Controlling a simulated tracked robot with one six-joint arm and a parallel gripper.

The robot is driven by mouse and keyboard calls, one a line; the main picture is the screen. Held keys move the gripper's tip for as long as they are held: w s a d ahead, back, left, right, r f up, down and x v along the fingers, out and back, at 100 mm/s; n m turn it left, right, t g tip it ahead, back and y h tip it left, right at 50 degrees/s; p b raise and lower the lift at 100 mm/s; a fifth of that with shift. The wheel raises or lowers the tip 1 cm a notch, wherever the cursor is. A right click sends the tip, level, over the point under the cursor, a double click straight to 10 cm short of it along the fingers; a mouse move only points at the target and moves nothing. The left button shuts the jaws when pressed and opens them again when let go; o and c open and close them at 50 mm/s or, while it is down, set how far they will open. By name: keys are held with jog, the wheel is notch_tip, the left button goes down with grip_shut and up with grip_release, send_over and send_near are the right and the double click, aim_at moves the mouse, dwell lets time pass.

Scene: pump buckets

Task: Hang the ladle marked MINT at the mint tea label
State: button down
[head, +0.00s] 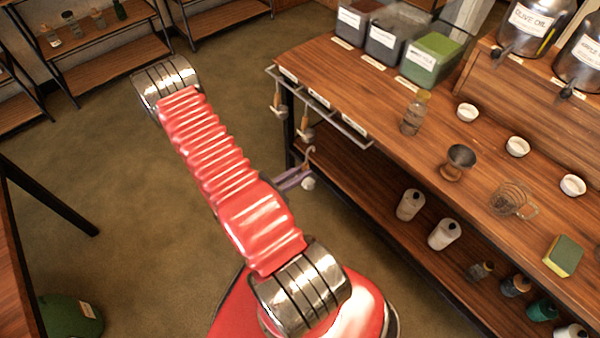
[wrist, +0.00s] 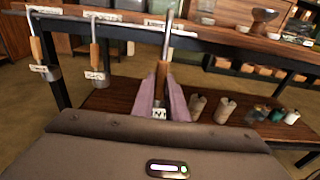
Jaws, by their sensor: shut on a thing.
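My gripper (wrist: 162,98) is shut on a ladle with a wooden handle (wrist: 162,72) and a metal hook at its top. A white tag low on it shows a partly hidden word starting with M. In the head view my gripper (head: 292,179) holds the ladle (head: 310,156) roughly upright in front of the rail (head: 345,128) on the table edge. In the wrist view the hook overlaps the rail; I cannot tell whether they touch. The label behind the hook (wrist: 155,22) is too small to read. Two other ladles (wrist: 37,50) (wrist: 94,58) hang further left.
The wooden table (head: 400,130) has a lower shelf with white bottles (head: 411,204). A glass bottle (head: 415,113), bins (head: 432,58) and small bowls (head: 467,112) stand on top.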

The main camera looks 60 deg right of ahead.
jog(key=f+x, duration=0.1)
jog(key=x, duration=1.4)
jog(key=shift+d, duration=0.2)
dwell(1.7)
jog(key=shift+f, duration=0.1)
jog(key=c, duration=1.7)
grip_release()
jog(key=shift+v, duration=6.85)
jog(key=shift+f, duration=0.1)
